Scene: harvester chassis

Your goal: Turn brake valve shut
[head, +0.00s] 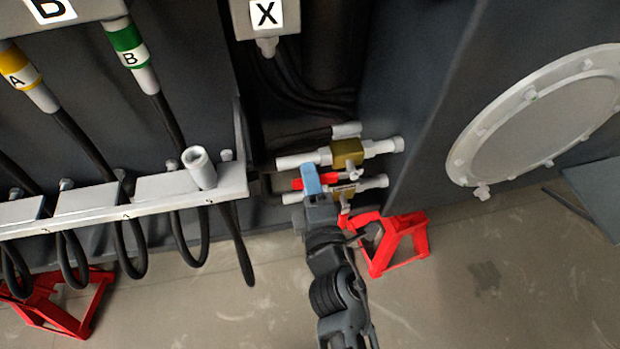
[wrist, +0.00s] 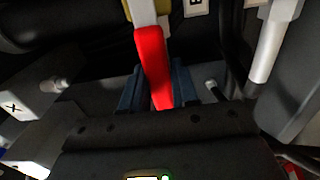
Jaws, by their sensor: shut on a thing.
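Two valves with brass bodies sit on white horizontal pipes in the head view, an upper valve (head: 347,152) and a lower valve (head: 343,191) just below it. A red valve handle (head: 297,184) points left, beside my gripper (head: 311,176). In the wrist view the red handle (wrist: 152,65), on a white lever, runs down between the blue fingers of my gripper (wrist: 157,85), which is shut on it. My fingers hide part of the handle in the head view, and I cannot tell for certain which valve the lever belongs to.
A grey rail (head: 125,208) with hoses hanging below stands at the left. A red stand (head: 398,243) is on the floor just right of my arm. A round bolted cover (head: 540,115) is on the right panel. The floor in front is open.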

